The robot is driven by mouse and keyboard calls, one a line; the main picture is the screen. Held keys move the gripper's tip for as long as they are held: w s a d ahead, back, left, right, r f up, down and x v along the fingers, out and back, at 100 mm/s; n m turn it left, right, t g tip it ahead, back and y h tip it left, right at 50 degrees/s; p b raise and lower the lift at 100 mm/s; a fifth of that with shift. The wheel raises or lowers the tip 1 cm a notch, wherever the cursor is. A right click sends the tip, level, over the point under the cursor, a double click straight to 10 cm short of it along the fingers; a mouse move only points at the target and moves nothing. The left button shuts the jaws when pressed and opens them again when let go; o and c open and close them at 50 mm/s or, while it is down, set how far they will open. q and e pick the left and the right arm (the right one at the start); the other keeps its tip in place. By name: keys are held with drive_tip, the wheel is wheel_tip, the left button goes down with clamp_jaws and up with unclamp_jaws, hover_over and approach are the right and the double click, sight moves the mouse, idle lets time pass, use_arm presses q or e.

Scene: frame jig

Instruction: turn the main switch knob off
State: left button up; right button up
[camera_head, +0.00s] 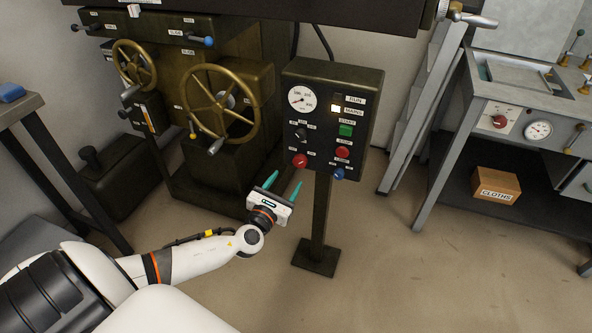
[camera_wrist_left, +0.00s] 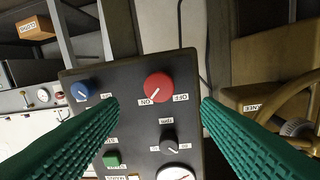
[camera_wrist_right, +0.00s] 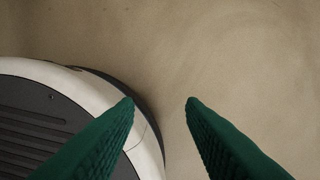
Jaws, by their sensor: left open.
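The red knob (camera_head: 300,160) sits at the lower left of the dark control panel (camera_head: 362,140). In the left wrist view the red knob (camera_wrist_left: 158,86) lies between ON and OFF labels, and its white mark points towards ON. My left gripper (camera_head: 284,183) is open, just below and in front of the panel. In its wrist view the green fingers (camera_wrist_left: 158,103) stand apart on either side of the knob, with no contact seen. My right gripper (camera_wrist_right: 160,100) is open and empty over the floor, outside the head view.
The panel also carries a blue knob (camera_head: 338,173), a red button (camera_head: 342,152), a green button (camera_head: 345,130), a black knob (camera_head: 301,135) and a gauge (camera_head: 301,98). A brass handwheel (camera_head: 254,119) stands close on the left. The floor (camera_head: 400,275) in front is clear.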

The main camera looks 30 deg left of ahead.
sight(299, 164)
use_arm(q)
drive_tip(key=w, duration=0.4)
drive_tip(key=w+a, duration=0.1)
drive_tip(key=w, duration=0.1)
drive_tip(key=shift+b, duration=0.35)
drive_tip(key=shift+w, duration=0.5)
use_arm(e)
drive_tip(key=shift+w+a+r, duration=0.1)
drive_tip(key=shift+w+r, duration=0.3)
drive_tip(key=shift+r, duration=0.25)
drive_tip(key=shift+w+r, duration=0.4)
drive_tip(key=shift+r, duration=0.2)
use_arm(q)
drive_tip(key=c, duration=1)
use_arm(e)
drive_tip(key=shift+f, duration=0.1)
